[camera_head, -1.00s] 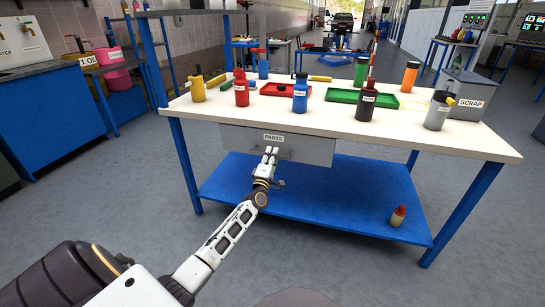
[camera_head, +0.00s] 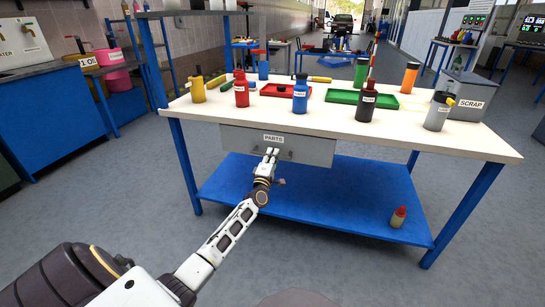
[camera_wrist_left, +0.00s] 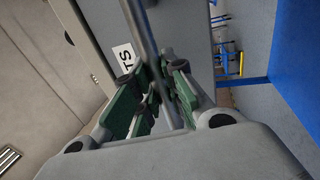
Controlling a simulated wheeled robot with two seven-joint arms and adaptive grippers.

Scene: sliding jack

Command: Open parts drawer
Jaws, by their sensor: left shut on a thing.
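The parts drawer (camera_head: 316,151) is a grey box under the white tabletop, with a PARTS label (camera_head: 273,138) on its front. It looks shut. My left gripper (camera_head: 271,153) is at the drawer's front, just below the label. In the left wrist view, my left gripper (camera_wrist_left: 152,95) has its green-padded fingers closed around the grey bar handle (camera_wrist_left: 150,45). Part of the label (camera_wrist_left: 125,58) shows beside the handle there. The fingers hide part of the handle. My right gripper is not in view.
The workbench (camera_head: 460,141) carries several labelled bottles, a red tray (camera_head: 270,91) and a green tray (camera_head: 345,97). A blue lower shelf (camera_head: 310,200) holds a small red-capped bottle (camera_head: 398,217). The grey floor in front of the bench is clear.

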